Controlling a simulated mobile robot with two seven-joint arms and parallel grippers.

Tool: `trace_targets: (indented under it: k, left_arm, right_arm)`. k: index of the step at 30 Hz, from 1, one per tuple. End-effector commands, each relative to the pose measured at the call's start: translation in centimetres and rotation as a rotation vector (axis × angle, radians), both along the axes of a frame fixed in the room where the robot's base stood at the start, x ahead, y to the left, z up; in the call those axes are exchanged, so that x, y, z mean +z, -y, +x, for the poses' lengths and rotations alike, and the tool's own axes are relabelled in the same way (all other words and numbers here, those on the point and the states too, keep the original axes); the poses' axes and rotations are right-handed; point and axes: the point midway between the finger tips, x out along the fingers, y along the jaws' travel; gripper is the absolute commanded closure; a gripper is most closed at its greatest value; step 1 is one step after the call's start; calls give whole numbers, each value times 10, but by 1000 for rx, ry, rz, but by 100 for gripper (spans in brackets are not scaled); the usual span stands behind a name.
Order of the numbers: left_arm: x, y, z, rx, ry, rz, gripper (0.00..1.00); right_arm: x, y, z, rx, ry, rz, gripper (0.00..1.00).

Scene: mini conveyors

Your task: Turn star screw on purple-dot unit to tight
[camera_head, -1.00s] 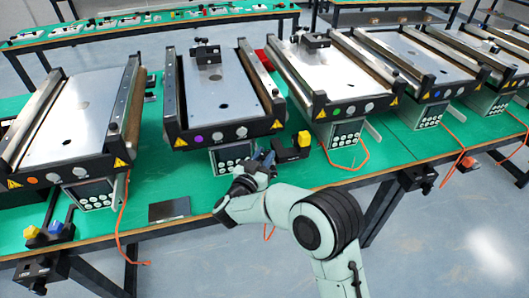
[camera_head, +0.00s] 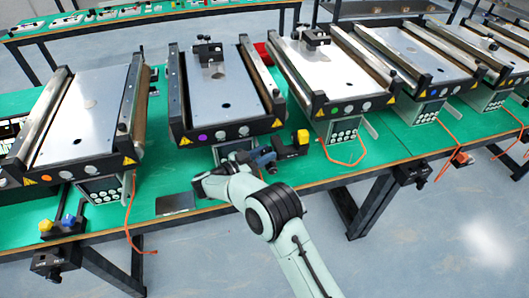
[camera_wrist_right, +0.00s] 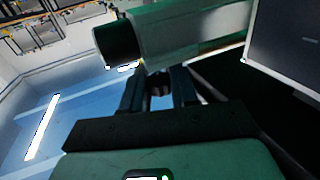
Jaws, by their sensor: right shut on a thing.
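The purple-dot unit (camera_head: 180,128) is the second conveyor from the left, with a purple dot (camera_head: 202,138) on its dark front rail. My right gripper (camera_head: 240,158) is low in front of this unit, by its control box. In the right wrist view, its two dark fingers (camera_wrist_right: 159,92) are shut around a small dark knob (camera_wrist_right: 160,82), which looks like the star screw. The knob's star shape and turn position cannot be made out. In the head view it is hidden by the gripper and wrist. My left gripper is not in view.
A dark flat plate (camera_head: 175,202) lies on the green table to the left.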

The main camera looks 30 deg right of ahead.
Motion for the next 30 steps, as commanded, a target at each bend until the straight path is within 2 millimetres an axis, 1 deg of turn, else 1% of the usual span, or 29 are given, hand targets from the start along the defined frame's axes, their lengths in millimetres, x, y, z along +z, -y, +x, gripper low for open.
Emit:
trace_targets:
  k: [10, 11, 19, 22, 26, 30]
  left_arm:
    - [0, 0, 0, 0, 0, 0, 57]
    - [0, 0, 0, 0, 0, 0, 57]
    - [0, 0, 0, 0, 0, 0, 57]
    - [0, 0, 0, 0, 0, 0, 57]
    - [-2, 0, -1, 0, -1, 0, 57]
    - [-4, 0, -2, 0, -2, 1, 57]
  right_arm:
    - [2, 1, 0, -2, 4, -4, 100]
    - [2, 1, 0, -2, 4, -4, 64]
    - [1, 0, 0, -1, 2, -2, 64]
    - [1, -4, 0, 1, 2, -2, 64]
    - [0, -21, -1, 2, 1, -1, 64]
    - [0, -52, -4, 4, 3, -1, 64]
